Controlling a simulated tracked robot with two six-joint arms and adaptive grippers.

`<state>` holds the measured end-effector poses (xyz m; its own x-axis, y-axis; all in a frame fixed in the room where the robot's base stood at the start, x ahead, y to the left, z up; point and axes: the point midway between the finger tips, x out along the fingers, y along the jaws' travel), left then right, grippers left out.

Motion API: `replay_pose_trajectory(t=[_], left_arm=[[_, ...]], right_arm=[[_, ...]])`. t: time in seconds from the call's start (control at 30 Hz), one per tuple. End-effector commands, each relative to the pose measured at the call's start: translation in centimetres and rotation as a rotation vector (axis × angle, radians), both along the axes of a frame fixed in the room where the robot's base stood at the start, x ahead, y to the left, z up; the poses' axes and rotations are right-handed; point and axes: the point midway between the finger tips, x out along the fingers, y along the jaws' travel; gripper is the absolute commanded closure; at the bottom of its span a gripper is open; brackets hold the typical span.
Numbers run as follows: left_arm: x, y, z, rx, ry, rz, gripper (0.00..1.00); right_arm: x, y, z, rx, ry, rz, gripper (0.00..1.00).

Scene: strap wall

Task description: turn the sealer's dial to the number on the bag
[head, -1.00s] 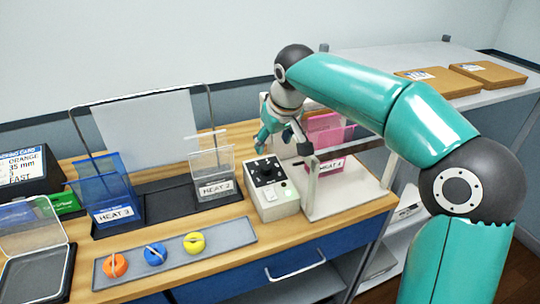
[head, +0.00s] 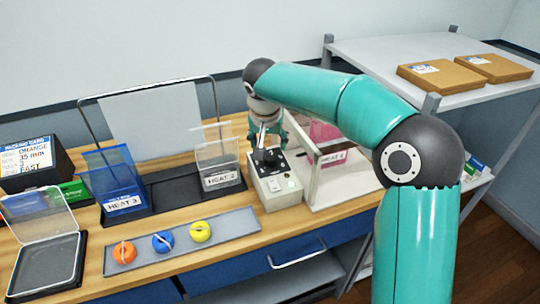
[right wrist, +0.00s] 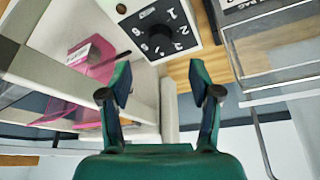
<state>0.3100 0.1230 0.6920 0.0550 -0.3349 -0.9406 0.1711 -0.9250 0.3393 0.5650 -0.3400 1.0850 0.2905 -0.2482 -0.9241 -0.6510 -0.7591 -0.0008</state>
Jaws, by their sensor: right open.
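The white sealer box (head: 277,194) stands on the bench with a black dial (head: 268,160) on its top panel. In the right wrist view the dial (right wrist: 158,38) shows at the top, ringed by numbers; its pointer setting is not clear. A pink bag (head: 326,134) stands in the white frame right of the box, with a HEAT label (head: 333,158) whose number I cannot read surely. My right gripper (head: 267,142) is open and empty above the dial, fingers pointing down; its spread fingers (right wrist: 160,82) show apart from the dial in the wrist view. My left gripper is out of view.
A blue HEAT 3 holder (head: 118,184) and a clear HEAT 2 holder (head: 219,165) stand left of the sealer. A grey tray (head: 183,245) with orange, blue and yellow rolls lies in front. A packing card (head: 28,160) stands at far left.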

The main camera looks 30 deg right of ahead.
Motion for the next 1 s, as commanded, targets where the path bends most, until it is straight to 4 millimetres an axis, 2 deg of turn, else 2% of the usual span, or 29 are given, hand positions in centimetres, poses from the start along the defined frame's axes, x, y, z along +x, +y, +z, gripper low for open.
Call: replay_pose_trajectory(t=[0.03, 0.2, 0.4, 0.6, 0.83, 1.0], left_arm=[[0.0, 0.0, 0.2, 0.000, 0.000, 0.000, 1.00], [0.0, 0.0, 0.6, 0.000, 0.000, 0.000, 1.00], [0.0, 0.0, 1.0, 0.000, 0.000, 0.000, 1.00], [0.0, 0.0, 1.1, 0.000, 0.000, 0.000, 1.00], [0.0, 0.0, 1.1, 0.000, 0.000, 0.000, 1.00], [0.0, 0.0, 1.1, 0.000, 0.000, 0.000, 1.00]], right_arm=[[0.3, -0.3, -1.1, 0.000, 0.006, -0.001, 0.37], [1.3, -1.2, -4.3, 0.000, 0.005, -0.001, 0.37], [2.1, -1.8, -6.8, 0.001, 0.003, 0.001, 0.37], [2.4, -2.1, -7.7, 0.001, 0.000, 0.001, 0.37], [2.4, -2.1, -7.7, 0.000, 0.000, 0.001, 0.37], [2.4, -2.1, -7.7, 0.000, 0.000, 0.001, 0.64]])
